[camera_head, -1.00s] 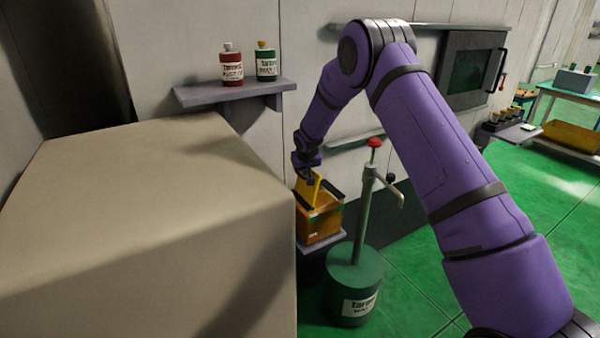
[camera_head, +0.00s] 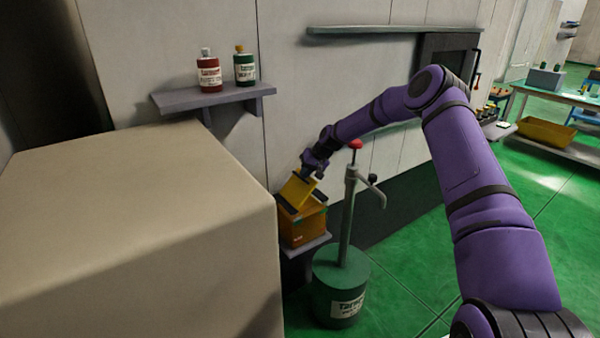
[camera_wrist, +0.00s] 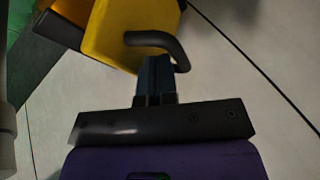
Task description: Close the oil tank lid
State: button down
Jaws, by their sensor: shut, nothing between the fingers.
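The oil tank is an orange box (camera_head: 303,228) on a small ledge by the wall. Its yellow lid (camera_head: 298,190) stands tilted up from the box top, partly open. In the wrist view the lid (camera_wrist: 125,30) fills the upper left, and a dark curved handle (camera_wrist: 160,41) sticks out from it. My gripper (camera_head: 309,172) is at the lid's upper edge. In the wrist view my gripper's fingers (camera_wrist: 156,62) are shut and empty, right by the handle; I cannot tell whether they touch it.
A green drum (camera_head: 340,290) with a red-topped pump (camera_head: 350,190) stands just right of the tank. A large beige block (camera_head: 150,230) fills the left. A wall shelf (camera_head: 213,97) holds red and green bottles. Green floor is open on the right.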

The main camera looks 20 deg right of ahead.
jog(key=shift+w+d+f+y, duration=0.2)
jog(key=shift+d+f+y, duration=0.35)
jog(key=shift+d+y, duration=0.15)
jog(key=shift+w+d+f, duration=0.15)
jog(key=shift+d+f, duration=0.5)
jog(key=shift+d+r, duration=0.1)
jog(key=v, duration=0.7)
